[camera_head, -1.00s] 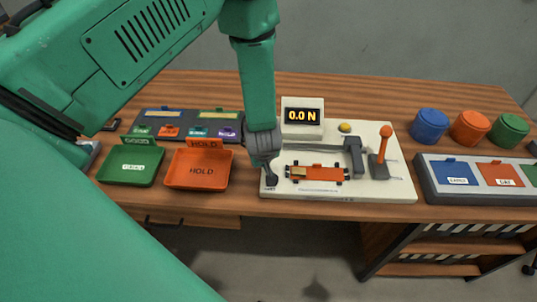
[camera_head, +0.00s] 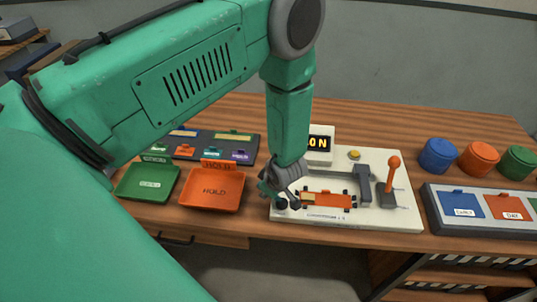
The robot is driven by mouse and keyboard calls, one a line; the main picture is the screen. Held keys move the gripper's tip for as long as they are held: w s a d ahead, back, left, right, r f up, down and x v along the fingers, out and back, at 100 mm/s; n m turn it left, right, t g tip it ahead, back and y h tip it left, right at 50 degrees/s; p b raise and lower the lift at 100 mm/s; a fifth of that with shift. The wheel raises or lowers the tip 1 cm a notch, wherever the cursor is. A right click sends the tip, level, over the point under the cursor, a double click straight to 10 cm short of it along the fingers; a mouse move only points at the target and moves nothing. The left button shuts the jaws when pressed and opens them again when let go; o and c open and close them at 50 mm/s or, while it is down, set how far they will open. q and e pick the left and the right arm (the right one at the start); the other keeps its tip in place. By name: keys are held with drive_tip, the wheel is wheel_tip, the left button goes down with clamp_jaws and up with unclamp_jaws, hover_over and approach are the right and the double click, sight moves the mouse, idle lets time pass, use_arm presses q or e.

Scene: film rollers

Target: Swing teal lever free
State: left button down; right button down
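My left gripper (camera_head: 286,195) hangs at the left end of the pale test board (camera_head: 350,219). Its fingers are small and dark, and I cannot tell if they are open or shut. A small teal part (camera_head: 264,188) shows at the gripper's left side; I cannot tell whether it is a lever or is held. An orange roller carriage (camera_head: 328,200) lies on the board just right of the fingers. A handle with an orange knob (camera_head: 393,162) stands upright at the board's right. No clearly separate teal lever shows. My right gripper is out of view.
A green tray (camera_head: 125,192) and an orange HOLD tray (camera_head: 190,203) lie left of the board. A dark rack (camera_head: 252,140) is behind them. A grey bin panel (camera_head: 434,213) and blue (camera_head: 438,157), orange (camera_head: 478,160) and green (camera_head: 518,163) jars stand right. My arm partly covers the display (camera_head: 320,143).

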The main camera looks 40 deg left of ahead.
use_arm(q)
drive_tip(key=shift+w, duration=0.15)
drive_tip(key=c, duration=1.5)
unclamp_jaws()
drive_tip(key=shift+d, duration=0.1)
drive_tip(key=shift+d+r, duration=0.1)
drive_tip(key=shift+r, duration=0.1)
drive_tip(key=v, duration=1.1)
drive_tip(key=shift+d+r, duration=0.2)
drive_tip(key=shift+d, duration=0.05)
drive_tip(key=shift+a, duration=0.1)
